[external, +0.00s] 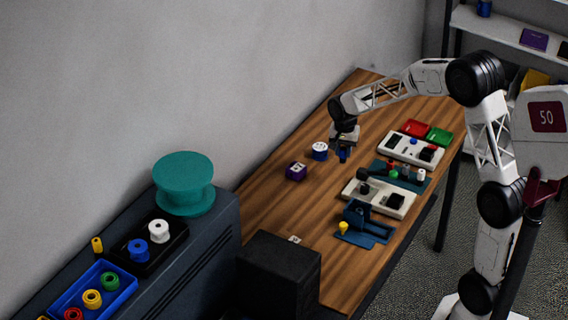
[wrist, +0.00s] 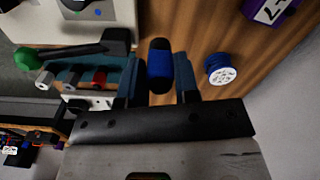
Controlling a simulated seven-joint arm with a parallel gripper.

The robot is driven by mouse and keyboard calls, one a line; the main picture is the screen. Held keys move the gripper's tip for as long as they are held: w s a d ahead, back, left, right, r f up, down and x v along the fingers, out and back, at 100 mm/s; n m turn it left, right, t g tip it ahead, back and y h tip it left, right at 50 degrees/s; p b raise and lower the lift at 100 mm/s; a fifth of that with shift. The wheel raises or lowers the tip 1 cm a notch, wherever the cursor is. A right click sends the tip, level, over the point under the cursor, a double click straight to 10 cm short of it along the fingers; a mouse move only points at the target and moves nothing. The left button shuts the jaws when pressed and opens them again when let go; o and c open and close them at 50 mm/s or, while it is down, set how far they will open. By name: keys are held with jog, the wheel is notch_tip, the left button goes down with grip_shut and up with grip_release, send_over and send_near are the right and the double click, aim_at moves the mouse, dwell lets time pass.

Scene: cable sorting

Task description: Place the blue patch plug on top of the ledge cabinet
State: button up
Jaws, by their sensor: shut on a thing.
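The blue patch plug (wrist: 160,65), a blue cylinder with black ends, is between the fingers of my gripper (wrist: 160,82) in the wrist view. My gripper (external: 344,151) is shut on it and holds it above the wooden table in the external view, where the plug is small and hard to tell from the fingers. The ledge cabinet (external: 205,262) is the long dark blue-grey unit at the lower left, well away from my gripper.
The cabinet top carries a teal spool (external: 184,181), a black tray (external: 135,262) and a blue tray (external: 70,295) with coloured spools. A blue-and-white spool (external: 320,151) and a purple block (external: 296,171) stand near my gripper. A black box (external: 278,270) stands beside the cabinet.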

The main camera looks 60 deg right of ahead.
jog(key=shift+w, duration=0.1)
